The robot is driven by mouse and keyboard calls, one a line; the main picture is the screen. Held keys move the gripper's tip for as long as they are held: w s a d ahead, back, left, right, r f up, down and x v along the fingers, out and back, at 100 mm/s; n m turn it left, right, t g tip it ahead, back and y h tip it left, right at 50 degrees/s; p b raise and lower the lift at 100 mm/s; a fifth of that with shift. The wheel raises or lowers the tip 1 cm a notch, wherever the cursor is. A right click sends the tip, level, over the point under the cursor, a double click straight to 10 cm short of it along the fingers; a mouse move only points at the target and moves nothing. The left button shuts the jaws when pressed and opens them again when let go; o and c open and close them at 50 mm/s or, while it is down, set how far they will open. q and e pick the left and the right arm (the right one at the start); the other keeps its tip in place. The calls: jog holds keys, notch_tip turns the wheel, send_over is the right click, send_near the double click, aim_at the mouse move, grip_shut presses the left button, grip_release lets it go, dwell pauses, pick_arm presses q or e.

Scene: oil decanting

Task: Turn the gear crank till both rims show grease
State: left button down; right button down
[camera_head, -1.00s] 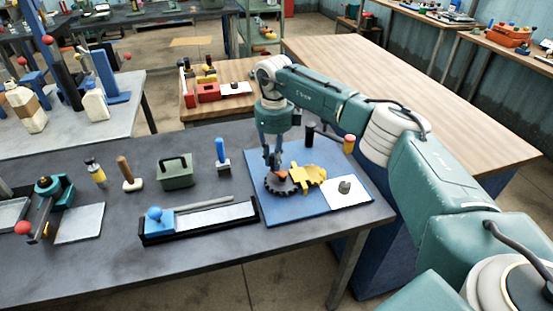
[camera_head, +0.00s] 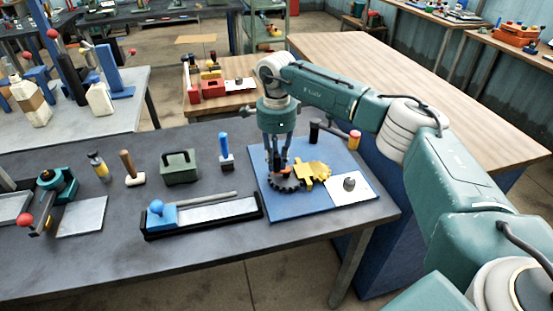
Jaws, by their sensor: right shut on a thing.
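A dark toothed gear (camera_head: 285,186) lies on a blue board (camera_head: 296,208) at the right end of the grey bench. A yellow gear (camera_head: 318,171) lies right beside it, its teeth close to the dark one's. My right gripper (camera_head: 279,170) reaches down from above over the dark gear, shut on an orange-red crank handle (camera_head: 281,171) mostly hidden between its fingers. Grease on the rims is too small to tell. My left gripper is not in view.
A white pad (camera_head: 345,192) with a grey knob lies on the board's right part. A long black tray (camera_head: 215,212) with a blue block lies to the left.

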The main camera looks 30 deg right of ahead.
jog(key=shift+s+r+n, duration=0.1)
jog(key=shift+n, duration=0.5)
jog(key=c, duration=1.6)
grip_release()
notch_tip(320, 180, up, 12)
jog(key=shift+s, duration=0.1)
